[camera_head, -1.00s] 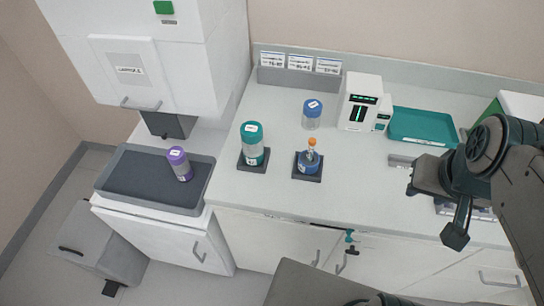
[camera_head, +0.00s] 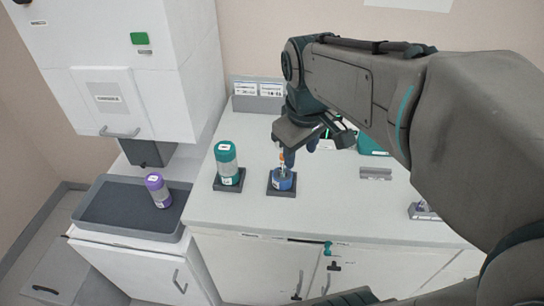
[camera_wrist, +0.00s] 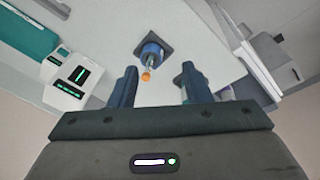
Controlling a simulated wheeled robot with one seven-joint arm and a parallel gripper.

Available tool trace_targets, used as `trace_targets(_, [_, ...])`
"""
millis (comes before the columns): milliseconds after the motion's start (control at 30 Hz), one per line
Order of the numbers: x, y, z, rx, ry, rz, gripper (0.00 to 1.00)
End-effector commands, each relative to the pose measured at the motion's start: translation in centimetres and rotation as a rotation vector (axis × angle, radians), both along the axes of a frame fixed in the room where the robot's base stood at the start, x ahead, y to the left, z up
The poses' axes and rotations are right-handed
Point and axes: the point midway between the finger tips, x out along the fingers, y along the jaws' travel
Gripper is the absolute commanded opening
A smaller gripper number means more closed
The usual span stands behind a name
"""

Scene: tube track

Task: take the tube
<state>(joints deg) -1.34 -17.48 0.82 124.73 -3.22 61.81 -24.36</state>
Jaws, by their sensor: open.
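The tube (camera_head: 282,158) has an orange cap and stands upright in a round blue holder (camera_head: 284,182) on a dark square base on the counter. My gripper (camera_head: 312,138) is open and empty, just above and beside the tube, and partly covers the view of its top. In the wrist view the tube's orange cap (camera_wrist: 146,77) shows between the two fingers' lines, nearer the left finger, with the blue holder (camera_wrist: 152,47) beyond. The fingers do not appear to touch the tube.
A teal-capped jar (camera_head: 228,165) stands on its own dark base left of the tube. A white device (camera_wrist: 68,80) with a green display and a teal tray (camera_wrist: 25,32) are nearby. The counter front is clear.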

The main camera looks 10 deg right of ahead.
Motion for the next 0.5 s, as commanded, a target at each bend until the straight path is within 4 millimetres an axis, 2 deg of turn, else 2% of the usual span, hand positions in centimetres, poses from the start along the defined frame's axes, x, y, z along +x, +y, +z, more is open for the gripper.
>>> trace_targets(33, [1.9,0.2,-0.8,-0.025,0.032,0.083,0.44])
trace_targets(100, [4.1,0.4,-1.1,-0.057,0.08,0.211,0.44])
trace_targets(300, [9.8,0.9,-2.5,-0.123,0.201,0.54,0.44])
trace_targets(500, [13.1,1.3,-3.6,-0.149,0.277,0.741,0.44])
